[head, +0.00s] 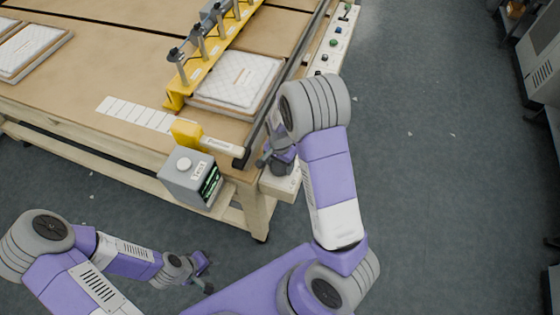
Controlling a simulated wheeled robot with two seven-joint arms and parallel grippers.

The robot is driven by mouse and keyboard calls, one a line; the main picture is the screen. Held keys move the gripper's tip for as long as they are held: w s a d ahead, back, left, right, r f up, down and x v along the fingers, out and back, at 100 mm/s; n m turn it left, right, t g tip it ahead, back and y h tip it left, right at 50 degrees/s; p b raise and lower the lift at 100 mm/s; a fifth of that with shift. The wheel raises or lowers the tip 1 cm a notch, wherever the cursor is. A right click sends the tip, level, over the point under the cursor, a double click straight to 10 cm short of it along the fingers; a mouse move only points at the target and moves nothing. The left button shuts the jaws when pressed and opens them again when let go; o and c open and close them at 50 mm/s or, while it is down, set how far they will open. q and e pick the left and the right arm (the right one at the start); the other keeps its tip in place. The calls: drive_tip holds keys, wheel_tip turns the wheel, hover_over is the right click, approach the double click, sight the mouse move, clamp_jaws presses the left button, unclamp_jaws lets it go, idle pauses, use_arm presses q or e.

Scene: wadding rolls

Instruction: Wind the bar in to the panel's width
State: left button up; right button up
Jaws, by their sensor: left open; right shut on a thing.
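A white quilted panel (238,80) lies on the tan table beside and partly under a yellow bar (213,58). The bar runs diagonally and carries several grey posts with dark knobs. My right gripper (266,160) is at the table's near right corner, by the end of the dark rail (296,62). It is shut on a small part there, which the gripper and wrist mostly hide, so I cannot tell its shape. My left gripper (206,273) is open and empty, low over the floor, apart from the table.
A grey box (192,178) with a white button and green display stands at the table's front edge, near a yellow block (186,133). A white marked strip (140,114) lies on the table. A button strip (332,45) runs along the right edge.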

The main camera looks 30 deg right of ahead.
drive_tip(key=shift+m+p, duration=0.35)
drive_tip(key=shift+m, duration=0.45)
drive_tip(key=o, duration=1)
drive_tip(key=shift+o, duration=0.2)
